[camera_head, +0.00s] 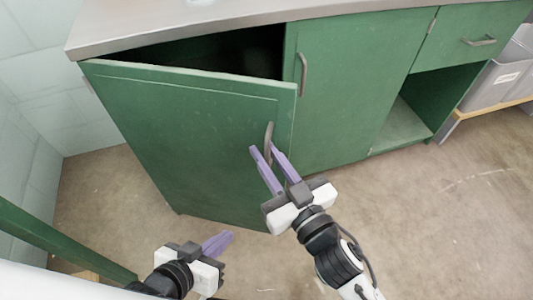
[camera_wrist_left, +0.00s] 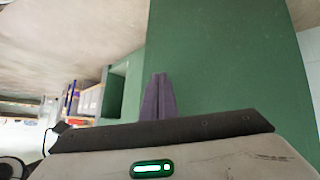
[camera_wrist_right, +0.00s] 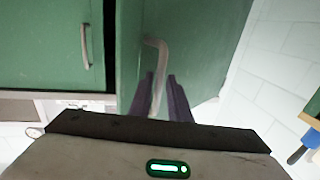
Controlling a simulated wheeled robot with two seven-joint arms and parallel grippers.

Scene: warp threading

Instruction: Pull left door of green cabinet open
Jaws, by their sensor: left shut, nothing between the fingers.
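The left door (camera_head: 190,135) of the green cabinet (camera_head: 350,85) stands partly open, swung outward, with a dark gap above it. Its curved metal handle (camera_head: 268,137) is near its free edge. My right gripper (camera_head: 264,148) is at this handle, fingers apart, one on each side of its lower part. The handle also shows between the fingers in the right wrist view (camera_wrist_right: 160,60); I cannot tell whether they touch it. My left gripper (camera_head: 229,235) is shut and empty, low in front of the door. In the left wrist view, its fingers (camera_wrist_left: 160,76) appear before the green door (camera_wrist_left: 215,60).
The right door (camera_head: 355,75) with its own handle (camera_head: 303,75) is closed. Further right are a drawer (camera_head: 470,40), an open compartment and grey bins (camera_head: 495,85). A tiled wall (camera_head: 35,90) is at left, with a green beam (camera_head: 60,240) at lower left.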

